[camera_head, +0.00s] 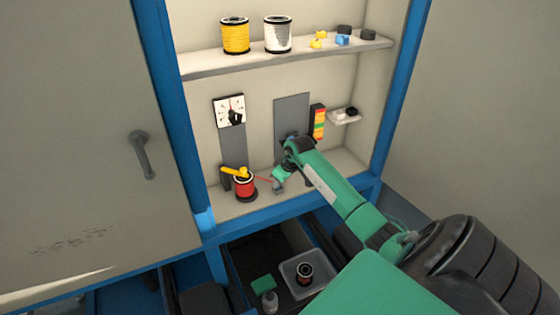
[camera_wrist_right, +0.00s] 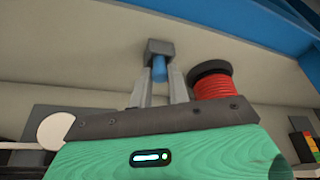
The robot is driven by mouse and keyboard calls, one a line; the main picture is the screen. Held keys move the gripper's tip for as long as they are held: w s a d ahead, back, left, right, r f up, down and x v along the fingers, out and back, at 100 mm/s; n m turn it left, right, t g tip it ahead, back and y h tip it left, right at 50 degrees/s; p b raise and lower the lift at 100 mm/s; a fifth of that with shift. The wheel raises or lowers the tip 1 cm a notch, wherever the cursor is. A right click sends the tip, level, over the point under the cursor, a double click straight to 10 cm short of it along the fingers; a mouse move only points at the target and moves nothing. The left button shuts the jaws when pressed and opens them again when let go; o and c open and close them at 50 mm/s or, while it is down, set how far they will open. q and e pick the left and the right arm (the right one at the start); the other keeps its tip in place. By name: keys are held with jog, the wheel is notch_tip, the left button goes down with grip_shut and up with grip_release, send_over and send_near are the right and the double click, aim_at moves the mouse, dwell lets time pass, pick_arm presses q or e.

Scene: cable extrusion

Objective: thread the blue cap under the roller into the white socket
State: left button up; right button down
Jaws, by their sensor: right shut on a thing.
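My right gripper (camera_head: 279,182) is low in the cabinet bay, just right of the red spool (camera_head: 245,188). In the wrist view its fingers (camera_wrist_right: 160,82) come together around the blue cap (camera_wrist_right: 159,69), below a dark grey block. The red spool also shows there (camera_wrist_right: 214,82), beside the fingers. A thin red cable runs from the spool toward the gripper in the head view. A yellow arm-like piece (camera_head: 237,172) sits over the spool; I cannot tell if it is the roller. I cannot pick out the white socket for certain. My left gripper is out of view.
A dial gauge (camera_head: 230,111) and a coloured bar (camera_head: 318,123) stand at the back. The upper shelf (camera_head: 215,63) holds a yellow spool (camera_head: 235,36) and a white spool (camera_head: 278,35). A blue frame bounds the bay.

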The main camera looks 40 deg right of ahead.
jog(key=shift+f, duration=0.3)
dwell(0.5)
jog(key=c, duration=1.3)
grip_release()
jog(key=shift+o, duration=0.2)
jog(key=shift+r, duration=0.15)
jog(key=a+b+v, duration=0.1)
jog(key=v, duration=1.2)
jog(key=shift+d+r+b, duration=0.3)
jog(key=shift+d+b, duration=0.05)
jog(key=shift+d, duration=0.15)
jog(key=shift+s, duration=0.1)
jog(key=o, duration=1.1)
jog(key=shift+c, duration=0.2)
jog(key=shift+r, duration=0.1)
